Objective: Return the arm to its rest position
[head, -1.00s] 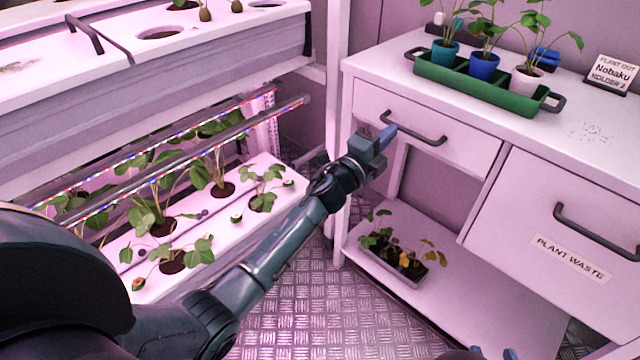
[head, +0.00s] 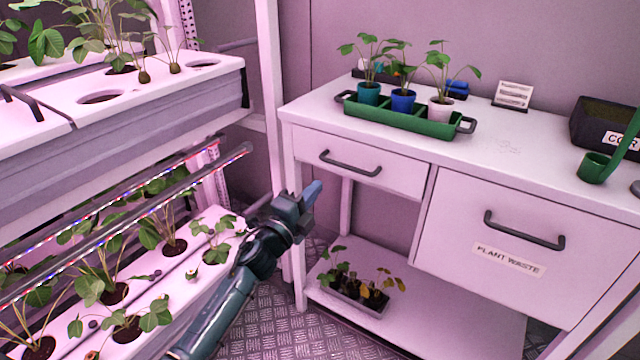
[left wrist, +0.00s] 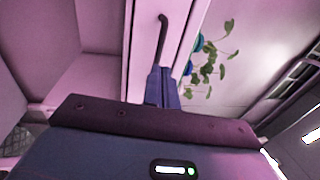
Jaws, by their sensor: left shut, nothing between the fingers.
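My left gripper (head: 308,194) is shut and empty. In the head view it is raised in the gap between the grow rack and the white workbench, in front of the bench's left leg and below its small drawer. In the left wrist view its closed fingers (left wrist: 162,86) point toward a dark drawer handle (left wrist: 161,38), apart from it as far as I can tell. My left forearm (head: 225,310) comes up from the bottom of the head view. My right gripper does not show.
The white grow rack (head: 215,90) with strawberry plants stands at the left. The workbench (head: 540,135) carries a green tray (head: 430,127) with three potted plants. A dark tray (head: 372,310) of seedlings sits on its lower shelf. A plant waste drawer (head: 460,215) is closed.

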